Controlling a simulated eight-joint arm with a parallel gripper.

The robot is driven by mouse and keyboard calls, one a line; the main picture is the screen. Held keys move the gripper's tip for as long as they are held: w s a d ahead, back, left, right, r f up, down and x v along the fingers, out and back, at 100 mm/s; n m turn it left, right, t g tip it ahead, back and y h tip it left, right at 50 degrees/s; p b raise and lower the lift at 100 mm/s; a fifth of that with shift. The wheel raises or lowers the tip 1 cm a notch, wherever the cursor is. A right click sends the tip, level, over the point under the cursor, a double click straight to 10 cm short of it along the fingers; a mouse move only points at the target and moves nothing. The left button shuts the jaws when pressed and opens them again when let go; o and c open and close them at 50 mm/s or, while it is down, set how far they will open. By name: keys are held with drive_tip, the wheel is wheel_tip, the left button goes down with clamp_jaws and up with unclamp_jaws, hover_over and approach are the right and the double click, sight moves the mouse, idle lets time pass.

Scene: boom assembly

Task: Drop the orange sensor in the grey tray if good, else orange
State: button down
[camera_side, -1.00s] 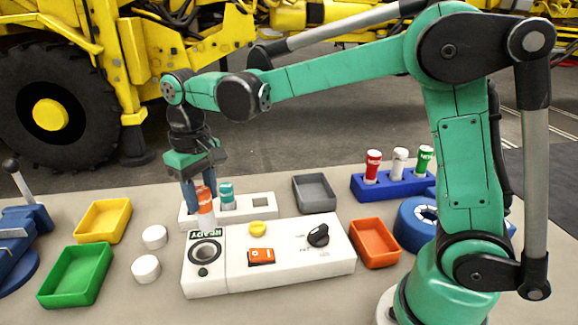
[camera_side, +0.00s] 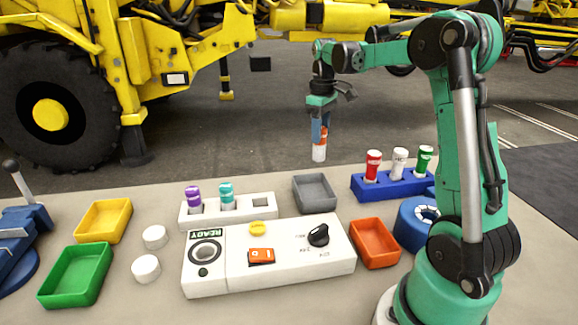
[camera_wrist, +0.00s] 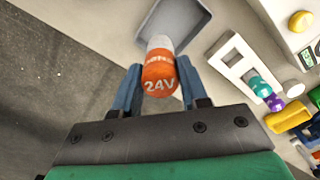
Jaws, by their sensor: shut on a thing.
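My gripper (camera_side: 320,128) is shut on the orange sensor (camera_side: 319,152), an orange and white cylinder held upright in the air. In the wrist view the sensor (camera_wrist: 158,75) shows a "24V" marking between the fingers. The grey tray (camera_side: 315,192) is empty, on the table below and in front of the held sensor; in the wrist view the grey tray (camera_wrist: 178,18) lies just beyond it. The orange tray (camera_side: 375,243) is empty, right of the white test box (camera_side: 290,272).
A white rack (camera_side: 250,210) holds a purple sensor (camera_side: 194,198) and a teal sensor (camera_side: 227,195), with an empty square slot at right. A blue rack (camera_side: 395,187) holds red, white and green cylinders. Yellow (camera_side: 103,220) and green (camera_side: 75,274) trays stand left.

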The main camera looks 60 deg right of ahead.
sight(319, 160)
drive_tip(key=shift+f, duration=2.05)
drive_tip(key=shift+c, duration=1.9)
unclamp_jaws()
drive_tip(key=shift+r, duration=2.8)
drive_tip(key=shift+a, duration=0.15)
